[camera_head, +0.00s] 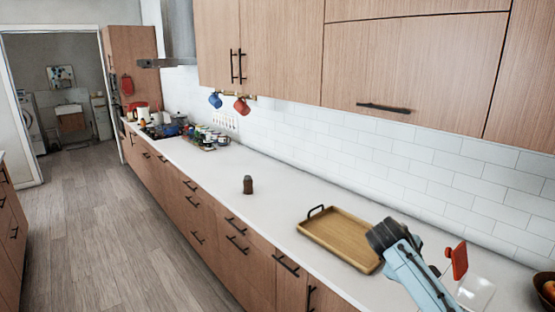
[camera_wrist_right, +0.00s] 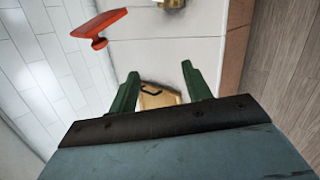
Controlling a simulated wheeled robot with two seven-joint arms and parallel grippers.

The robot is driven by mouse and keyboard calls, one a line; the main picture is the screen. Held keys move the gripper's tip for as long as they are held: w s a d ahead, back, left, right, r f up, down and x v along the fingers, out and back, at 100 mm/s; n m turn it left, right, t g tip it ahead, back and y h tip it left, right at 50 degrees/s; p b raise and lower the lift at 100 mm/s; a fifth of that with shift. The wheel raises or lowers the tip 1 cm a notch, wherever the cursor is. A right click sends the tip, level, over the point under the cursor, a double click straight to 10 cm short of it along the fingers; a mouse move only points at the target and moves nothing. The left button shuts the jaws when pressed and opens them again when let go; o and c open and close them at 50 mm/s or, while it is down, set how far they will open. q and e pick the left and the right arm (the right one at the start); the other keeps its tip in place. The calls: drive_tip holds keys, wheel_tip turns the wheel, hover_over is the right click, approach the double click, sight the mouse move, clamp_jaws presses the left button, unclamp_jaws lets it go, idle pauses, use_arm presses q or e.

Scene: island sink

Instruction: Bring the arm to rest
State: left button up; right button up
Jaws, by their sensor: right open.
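My right arm comes in at the lower right of the head view, pale blue with a dark end (camera_head: 384,236) over the right end of the wooden tray. Its finger shapes are not clear there. In the right wrist view the right gripper (camera_wrist_right: 160,78) has two green fingers spread apart with nothing between them. The wooden tray (camera_head: 345,237) lies on the white counter, and a small part of it (camera_wrist_right: 158,99) shows beyond the fingers in the wrist view. My left gripper is in neither view.
A red object (camera_head: 458,260) stands near a clear item at the right; a red object (camera_wrist_right: 98,27) also shows in the wrist view. A small brown jar (camera_head: 248,185) stands on the counter (camera_head: 215,170). A fruit bowl (camera_head: 546,288) is at the right edge. Wall cabinets hang above.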

drive_tip(key=s+a+f+m+y, duration=0.1)
drive_tip(key=s+a+f+y, duration=0.1)
drive_tip(key=s+a+f, duration=0.55)
drive_tip(key=s+a+f+m+y, duration=0.1)
drive_tip(key=s+a+f+y, duration=0.3)
drive_tip(key=s, duration=0.6)
drive_tip(key=s+a+r+m+y, duration=0.1)
drive_tip(key=s+m, duration=0.1)
drive_tip(key=s, duration=0.8)
drive_tip(key=s+a+r+m+y, duration=0.1)
drive_tip(key=s+r+m, duration=0.1)
drive_tip(key=s, duration=0.8)
wheel_tip(320, 180, down, 34)
drive_tip(key=s+g+b, duration=0.1)
drive_tip(key=s+b, duration=0.1)
drive_tip(key=b, duration=0.7)
drive_tip(key=s+d+f+b, duration=0.1)
drive_tip(key=s+f+b, duration=0.3)
drive_tip(key=s+f, duration=0.4)
drive_tip(key=s+d+f+g+b, duration=0.1)
drive_tip(key=s+f+b, duration=0.3)
drive_tip(key=s+f, duration=0.4)
wheel_tip(320, 180, down, 7)
drive_tip(key=shift+s+d+f, duration=0.1)
drive_tip(key=shift+s+d, duration=0.1)
drive_tip(key=shift+d, duration=0.05)
